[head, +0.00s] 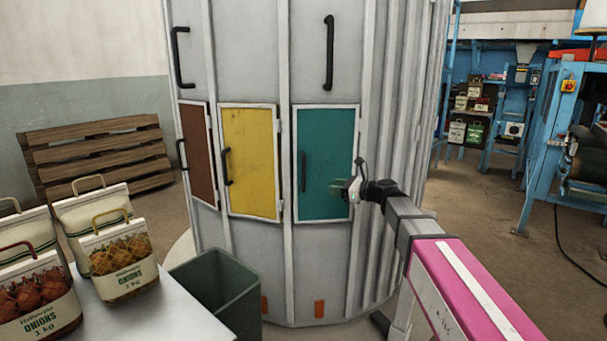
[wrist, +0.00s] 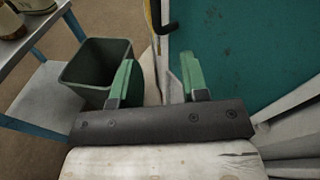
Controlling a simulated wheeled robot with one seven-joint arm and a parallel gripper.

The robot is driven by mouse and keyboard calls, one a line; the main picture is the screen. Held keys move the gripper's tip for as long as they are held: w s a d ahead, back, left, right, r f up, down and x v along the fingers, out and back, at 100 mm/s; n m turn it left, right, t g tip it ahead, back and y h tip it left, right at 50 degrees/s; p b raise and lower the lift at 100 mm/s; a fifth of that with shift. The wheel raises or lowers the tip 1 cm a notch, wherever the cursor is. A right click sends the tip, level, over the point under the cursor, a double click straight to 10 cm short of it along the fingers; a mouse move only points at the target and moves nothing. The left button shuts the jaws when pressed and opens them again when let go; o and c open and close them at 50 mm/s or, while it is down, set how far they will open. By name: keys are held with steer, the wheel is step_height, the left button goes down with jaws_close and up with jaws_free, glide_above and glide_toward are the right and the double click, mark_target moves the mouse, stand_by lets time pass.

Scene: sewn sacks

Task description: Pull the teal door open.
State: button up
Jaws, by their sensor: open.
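The teal door (head: 325,165) is a flat panel in a white frame on the grey round structure, and it looks shut. Its dark upright handle (head: 304,172) is near its left edge. My gripper (head: 338,188) is in front of the door's lower right part, to the right of the handle in the head view. In the wrist view my gripper (wrist: 157,82) has its two green fingers apart with nothing held between them. The teal door (wrist: 240,45) fills the upper right there. A short black piece shows beyond the fingers; I cannot tell which handle it is.
A yellow door (head: 250,160) and a brown door (head: 198,152) are left of the teal one. A dark green bin (head: 222,290) stands below, beside a table (head: 170,315) with sacks of onions (head: 120,262). A wooden pallet (head: 95,155) leans behind.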

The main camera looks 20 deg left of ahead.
step_height(320, 180, up, 3)
steer(key=a+m+y, duration=0.1)
steer(key=a, duration=0.2)
glide_above(303, 187)
steer(key=shift+w+a+r, duration=0.1)
steer(key=shift+w+r, duration=0.1)
steer(key=shift+w, duration=0.2)
jaws_close()
